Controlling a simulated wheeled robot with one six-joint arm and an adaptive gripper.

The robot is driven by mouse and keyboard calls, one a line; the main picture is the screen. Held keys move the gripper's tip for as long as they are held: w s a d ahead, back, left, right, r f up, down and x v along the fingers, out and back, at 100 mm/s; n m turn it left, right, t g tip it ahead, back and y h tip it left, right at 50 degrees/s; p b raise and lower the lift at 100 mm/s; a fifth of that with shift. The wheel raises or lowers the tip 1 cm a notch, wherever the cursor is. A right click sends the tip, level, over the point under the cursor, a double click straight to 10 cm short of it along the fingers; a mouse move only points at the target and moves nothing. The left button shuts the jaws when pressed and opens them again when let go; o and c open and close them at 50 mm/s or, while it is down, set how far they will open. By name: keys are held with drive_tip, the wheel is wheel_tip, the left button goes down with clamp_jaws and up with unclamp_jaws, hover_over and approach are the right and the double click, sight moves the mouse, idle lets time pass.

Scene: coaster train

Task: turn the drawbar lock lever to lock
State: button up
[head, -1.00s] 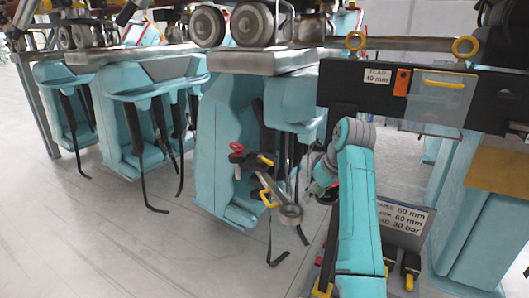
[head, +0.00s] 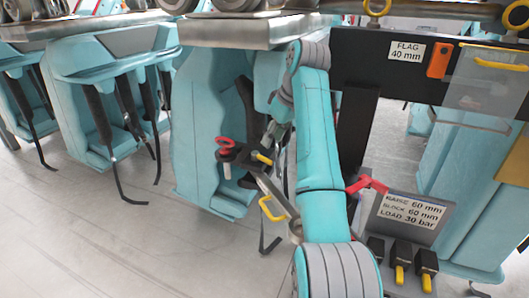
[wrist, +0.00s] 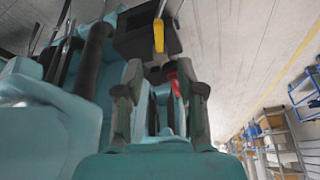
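The drawbar (head: 272,192) is a grey bar sloping down to the right in front of a teal seat. At its upper end sits a dark block (head: 236,157) with a red handle (head: 226,144) and a short yellow lever (head: 262,158); I cannot tell which is the lock lever. In the wrist view the yellow lever (wrist: 158,36) shows on the dark block (wrist: 140,42), beyond the fingertips. A red part (wrist: 175,86) shows between my gripper's fingers (wrist: 160,92), nearer the right one. The fingers are apart. In the head view my arm mostly hides the gripper.
A yellow loop handle (head: 270,208) stands on the drawbar. Teal seats (head: 115,95) hang at left with black straps. At right are a dark flag panel (head: 380,55), a red lever (head: 368,185), a sign plate (head: 410,215) and yellow-tipped pedals (head: 400,260). The left floor is clear.

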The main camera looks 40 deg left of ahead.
sight(265, 158)
drive_tip(key=x, duration=0.7)
drive_tip(key=shift+w+f, duration=0.1)
drive_tip(key=shift+f, duration=0.25)
clamp_jaws()
